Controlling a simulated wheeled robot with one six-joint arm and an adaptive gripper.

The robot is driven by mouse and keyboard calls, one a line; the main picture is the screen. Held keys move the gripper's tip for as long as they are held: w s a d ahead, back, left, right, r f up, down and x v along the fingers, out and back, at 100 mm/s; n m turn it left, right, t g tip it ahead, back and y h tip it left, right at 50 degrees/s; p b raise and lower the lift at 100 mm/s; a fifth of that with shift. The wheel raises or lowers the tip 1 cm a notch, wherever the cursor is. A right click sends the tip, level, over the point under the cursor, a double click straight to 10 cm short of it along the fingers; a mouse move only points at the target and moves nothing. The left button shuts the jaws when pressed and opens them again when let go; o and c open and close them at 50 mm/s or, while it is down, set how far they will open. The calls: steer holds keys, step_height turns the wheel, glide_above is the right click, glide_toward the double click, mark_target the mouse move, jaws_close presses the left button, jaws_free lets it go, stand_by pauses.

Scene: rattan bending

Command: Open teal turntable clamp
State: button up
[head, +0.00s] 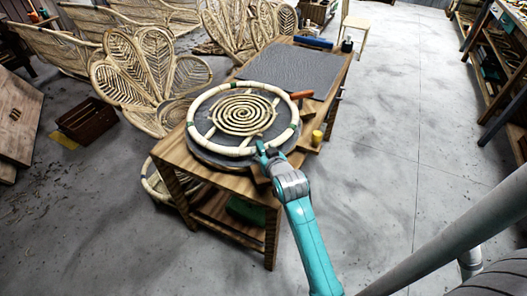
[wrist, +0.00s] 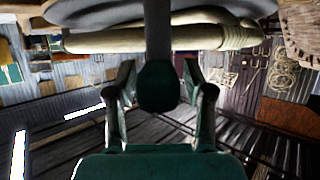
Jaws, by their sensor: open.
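A dark turntable (head: 193,150) sits on the wooden workbench. A pale rattan ring (head: 189,112) lies on it around a rattan spiral (head: 243,114), with several green bands or clamps along the ring. My gripper (head: 262,150) is at the near edge of the turntable. In the wrist view my gripper (wrist: 158,72) is open, one finger on each side of a dark teal knob (wrist: 159,88) on a grey stem. The knob appears to belong to the clamp. The stem crosses in front of the ring (wrist: 110,40). I cannot tell whether the fingers touch the knob. In the head view my arm partly hides this spot.
A grey mat (head: 295,68) covers the far part of the bench. A yellow cup-like object (head: 317,137) and an orange-handled tool (head: 302,94) are right of the turntable. Woven rattan panels (head: 150,85) stand behind left. The floor (head: 385,130) at right is clear.

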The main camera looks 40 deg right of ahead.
jaws_close()
steer(key=shift+d+n+y, duration=0.1)
steer(key=shift+n+y, duration=0.3)
steer(key=shift+y, duration=0.1)
steer(key=n+t+y, duration=0.1)
steer(key=n+y, duration=0.2)
steer(key=shift+y, duration=0.3)
steer(key=n+y, duration=0.5)
steer(key=y, duration=0.1)
steer(key=shift+n+g, duration=0.3)
steer(key=shift+g, duration=0.1)
steer(key=n+g+y, duration=0.3)
steer(key=n+y, duration=0.1)
steer(key=shift+y, duration=0.3)
steer(key=shift+n+g+y, duration=1.4)
steer(key=shift+n+g, duration=0.4)
steer(key=shift+n, duration=0.4)
